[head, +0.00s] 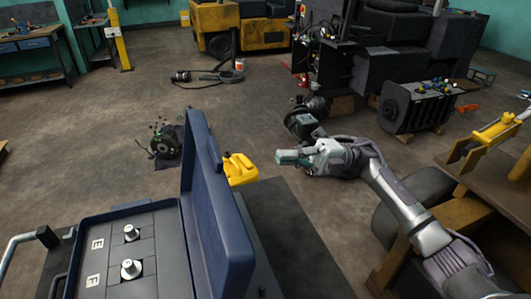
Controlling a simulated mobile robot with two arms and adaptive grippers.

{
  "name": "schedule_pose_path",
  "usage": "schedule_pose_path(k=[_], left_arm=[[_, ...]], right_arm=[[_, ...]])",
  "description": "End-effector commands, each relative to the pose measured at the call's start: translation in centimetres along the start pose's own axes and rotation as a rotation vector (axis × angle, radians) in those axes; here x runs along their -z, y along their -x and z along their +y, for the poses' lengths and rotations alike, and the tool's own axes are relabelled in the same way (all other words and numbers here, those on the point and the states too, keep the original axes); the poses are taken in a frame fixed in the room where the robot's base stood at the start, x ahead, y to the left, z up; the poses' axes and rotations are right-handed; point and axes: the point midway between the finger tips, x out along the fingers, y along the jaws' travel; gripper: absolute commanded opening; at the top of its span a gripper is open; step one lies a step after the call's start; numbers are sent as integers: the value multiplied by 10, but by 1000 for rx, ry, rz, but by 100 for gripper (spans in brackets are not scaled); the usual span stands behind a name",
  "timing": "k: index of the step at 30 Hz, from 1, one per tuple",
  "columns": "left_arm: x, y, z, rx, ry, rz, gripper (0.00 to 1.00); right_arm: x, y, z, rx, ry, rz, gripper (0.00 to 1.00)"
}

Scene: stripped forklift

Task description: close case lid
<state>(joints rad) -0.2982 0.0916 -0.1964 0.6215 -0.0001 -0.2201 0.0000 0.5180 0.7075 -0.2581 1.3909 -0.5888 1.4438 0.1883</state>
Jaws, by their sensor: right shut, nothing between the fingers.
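A dark blue case (108,211) lies open at the lower left. Its grey insert bears the letters E and F and two silver metal parts, the upper one (131,232) and the lower one (130,269). The case lid (220,222) stands roughly upright along the case's right side. My right gripper (280,157) is shut and empty, to the right of the lid's top and apart from it. It points left. My left gripper is out of view.
A yellow canister (240,170) stands on the floor behind the lid. A dark surface (297,235) extends to the lid's right. A tyre and yellow-brown forklift parts (485,215) flank my right arm. A grey tubular handle (18,243) is at the far left.

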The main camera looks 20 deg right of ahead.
Motion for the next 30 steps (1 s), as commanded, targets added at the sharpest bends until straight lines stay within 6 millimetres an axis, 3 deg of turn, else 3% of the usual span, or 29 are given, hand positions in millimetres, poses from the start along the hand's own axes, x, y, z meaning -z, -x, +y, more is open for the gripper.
schedule_pose_path(k=[6,15,21,30], left_arm=[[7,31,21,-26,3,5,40],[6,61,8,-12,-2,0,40],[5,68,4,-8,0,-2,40],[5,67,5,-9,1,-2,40]], right_arm=[[1,-50,7,-4,-1,4,0],[0,-104,5,-3,-2,1,0],[0,-118,2,-1,-1,1,0],[0,-119,0,0,-1,0,0]])
